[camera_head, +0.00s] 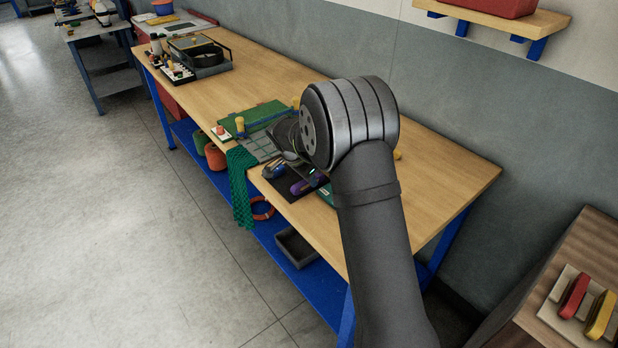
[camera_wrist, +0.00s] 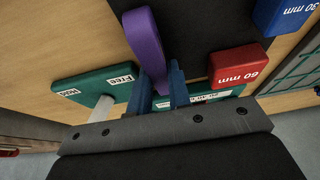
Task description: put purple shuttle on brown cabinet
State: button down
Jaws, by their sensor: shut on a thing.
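The purple shuttle (camera_wrist: 144,42) is a long slim piece with its near end between the two blue fingers of my gripper (camera_wrist: 162,86), which is shut on it. In the head view the purple shuttle (camera_head: 300,187) shows at the dark mat on the workbench, below my gripper (camera_head: 311,177), partly hidden by it. I cannot tell whether it touches the mat. The brown cabinet (camera_head: 588,238) stands at the lower right, apart from the bench and far from my gripper.
On the cabinet a pale tray (camera_head: 556,322) holds a red shuttle (camera_head: 574,296) and a yellow shuttle (camera_head: 600,315). Red (camera_wrist: 238,65) and blue (camera_wrist: 283,14) gauge blocks and a green labelled plate (camera_wrist: 93,85) lie near the gripper. A green net (camera_head: 241,185) hangs over the bench edge.

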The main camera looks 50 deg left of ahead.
jog(key=shift+f, duration=0.1)
jog(key=c, duration=1.6)
grip_release()
jog(key=shift+o, duration=0.2)
jog(key=v, duration=1.2)
